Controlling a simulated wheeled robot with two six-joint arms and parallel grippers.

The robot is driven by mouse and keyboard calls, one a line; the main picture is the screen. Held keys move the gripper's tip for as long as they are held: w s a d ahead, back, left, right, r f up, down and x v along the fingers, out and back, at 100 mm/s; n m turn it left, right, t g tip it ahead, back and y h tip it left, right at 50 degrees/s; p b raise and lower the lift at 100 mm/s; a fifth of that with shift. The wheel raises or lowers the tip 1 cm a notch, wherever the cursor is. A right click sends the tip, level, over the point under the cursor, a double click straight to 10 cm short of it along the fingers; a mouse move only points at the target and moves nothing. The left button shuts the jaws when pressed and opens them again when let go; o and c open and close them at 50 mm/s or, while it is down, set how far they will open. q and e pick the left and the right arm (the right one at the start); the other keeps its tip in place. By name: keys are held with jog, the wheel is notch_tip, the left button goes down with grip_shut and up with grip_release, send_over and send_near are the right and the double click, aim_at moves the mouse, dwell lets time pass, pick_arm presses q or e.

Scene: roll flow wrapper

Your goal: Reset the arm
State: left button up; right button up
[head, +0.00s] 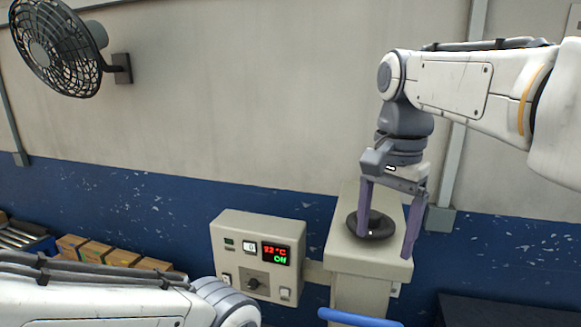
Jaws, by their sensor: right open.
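My right gripper (386,245) hangs pointing down at the right of the head view, with its two purple fingers spread apart. It is open. Its fingers are over the beige machine column (350,262), around or just in front of a round black knob or disc (372,224) on the column's top. I cannot tell whether they touch it. My right arm reaches in from the right edge. Only links of my left arm show at the bottom left, and its gripper is out of view.
A beige control box (258,257) with a lit display, a dial and switches is left of the column. A blue bar (358,318) is at the bottom. Cardboard boxes (97,252) lie at the left. A black fan (62,45) is on the wall.

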jog(key=s+a+f+n+b, duration=0.3)
jog(key=s+f+n, duration=0.2)
jog(key=f, duration=0.6)
jog(key=s+a+f+n+b, duration=0.3)
jog(key=s+f+n, duration=0.3)
jog(key=f, duration=0.4)
jog(key=s+a+f+n+b, duration=0.3)
jog(key=s+f+n+b, duration=0.2)
jog(key=f, duration=0.6)
jog(key=shift+s+a+f+n+y, duration=0.3)
jog(key=shift+s+a+y, duration=0.1)
jog(key=shift+s, duration=0.3)
